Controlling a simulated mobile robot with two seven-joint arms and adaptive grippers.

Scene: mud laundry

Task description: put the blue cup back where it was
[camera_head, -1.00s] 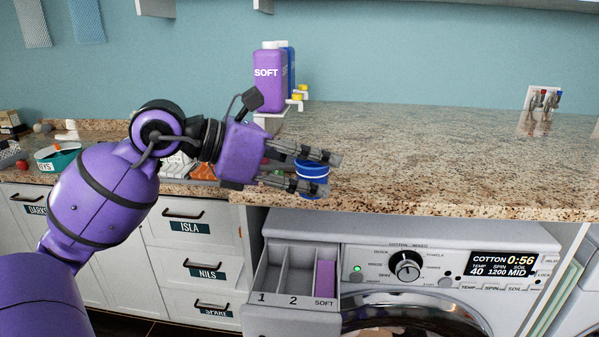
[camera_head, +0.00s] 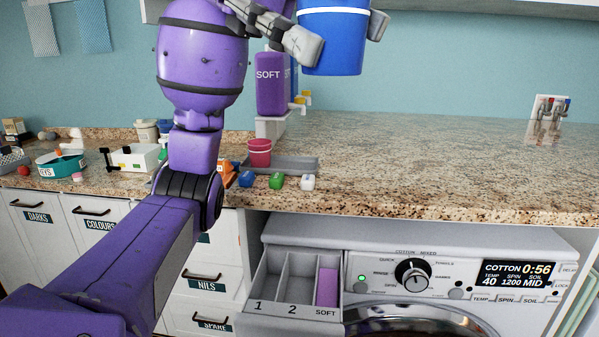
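My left gripper (camera_head: 339,36) is shut on the blue cup (camera_head: 334,50), with a finger on each side. It holds the cup high and close to the camera at the top middle, upright or nearly so, with a pale band near its top. The top of the cup is cut off by the picture edge. The rest of the tray is bare. My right gripper is not in view.
The open detergent drawer (camera_head: 292,320) juts out below. The counter (camera_head: 430,160) to the right is clear.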

